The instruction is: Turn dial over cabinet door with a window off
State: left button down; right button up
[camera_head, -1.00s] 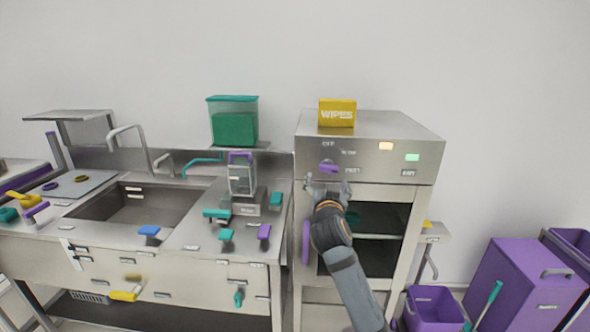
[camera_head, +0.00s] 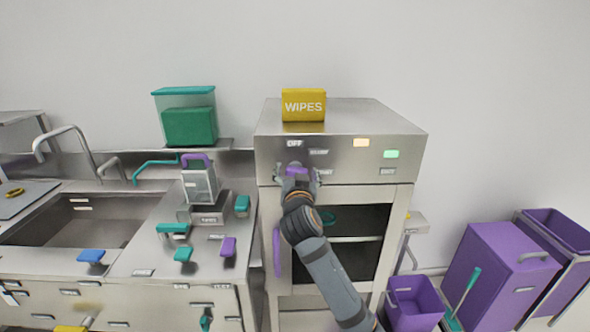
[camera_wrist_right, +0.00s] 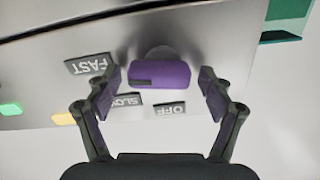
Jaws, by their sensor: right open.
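The purple dial (camera_head: 297,171) sits on the steel front panel above the cabinet door with a window (camera_head: 345,240). In the right wrist view the dial (camera_wrist_right: 160,76) lies between the fingers, with FAST, SLOW and OFF labels (camera_wrist_right: 170,109) around it, seen upside down. My right gripper (camera_wrist_right: 161,84) is open, one finger on each side of the dial, with gaps on both sides; in the head view the gripper (camera_head: 299,178) is in front of the dial and partly covers it. The OFF label (camera_head: 294,143) is above the dial there. My left gripper is not in view.
A yellow WIPES box (camera_head: 303,104) stands on top of the cabinet. Orange (camera_head: 361,142) and green (camera_head: 391,154) lights are on the panel to the right. A purple door handle (camera_head: 277,252) is below left of the dial. Purple bins (camera_head: 497,269) stand on the floor at right.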

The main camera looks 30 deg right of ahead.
jog(key=c, duration=1)
jog(key=shift+c, duration=0.7)
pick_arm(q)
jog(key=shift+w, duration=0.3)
